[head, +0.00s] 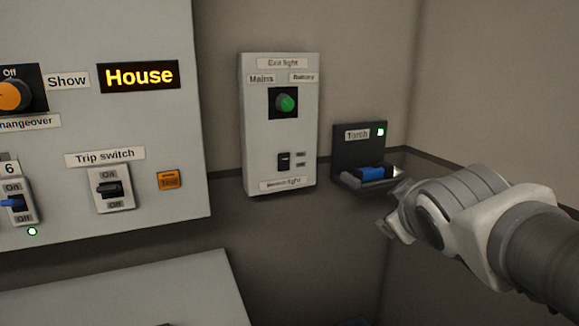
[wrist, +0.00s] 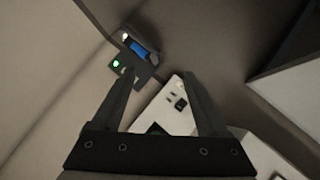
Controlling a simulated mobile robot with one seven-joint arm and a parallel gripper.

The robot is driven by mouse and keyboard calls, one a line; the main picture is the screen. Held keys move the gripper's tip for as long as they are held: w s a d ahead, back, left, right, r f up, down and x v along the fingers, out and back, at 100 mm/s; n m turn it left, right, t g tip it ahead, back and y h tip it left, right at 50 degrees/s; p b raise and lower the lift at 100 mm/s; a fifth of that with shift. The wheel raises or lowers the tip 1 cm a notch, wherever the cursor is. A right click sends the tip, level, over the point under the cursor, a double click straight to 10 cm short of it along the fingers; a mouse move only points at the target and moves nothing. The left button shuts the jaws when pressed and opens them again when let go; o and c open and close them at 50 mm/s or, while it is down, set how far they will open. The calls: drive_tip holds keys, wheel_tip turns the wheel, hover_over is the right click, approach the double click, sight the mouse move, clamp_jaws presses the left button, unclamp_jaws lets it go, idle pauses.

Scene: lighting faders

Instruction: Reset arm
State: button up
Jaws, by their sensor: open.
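My gripper (head: 396,212) is at the right in the head view, in front of and a little below the torch holder. In the wrist view my gripper (wrist: 165,92) shows two dark fingers spread apart with nothing between them. The blue torch (head: 370,172) lies in its dark wall holder (head: 350,149) labelled "Torch", with a green light lit. The torch (wrist: 140,50) and its holder (wrist: 128,78) also show in the wrist view, beyond the left finger. The gripper appears apart from both.
The exit light box (head: 255,130) hangs left of the torch, with a green knob (head: 287,103) and a small switch (head: 284,161). Further left is a large panel (head: 150,30) with a trip switch (head: 112,188) and a lit "House" display (head: 139,76). A pale slanted surface (head: 150,290) lies below.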

drive_tip(key=s+a+f+m+g+y, duration=0.1)
drive_tip(key=s+a+f+m+g, duration=0.15)
drive_tip(key=s+f, duration=0.45)
drive_tip(key=s+a+f+m+g+y, duration=0.1)
drive_tip(key=s+f+m+g, duration=0.35)
drive_tip(key=s, duration=0.45)
wheel_tip(320, 180, up, 16)
drive_tip(key=p, duration=1.7)
drive_tip(key=shift+r+t, duration=0.2)
drive_tip(key=shift+t, duration=0.1)
drive_tip(key=shift+w, duration=0.1)
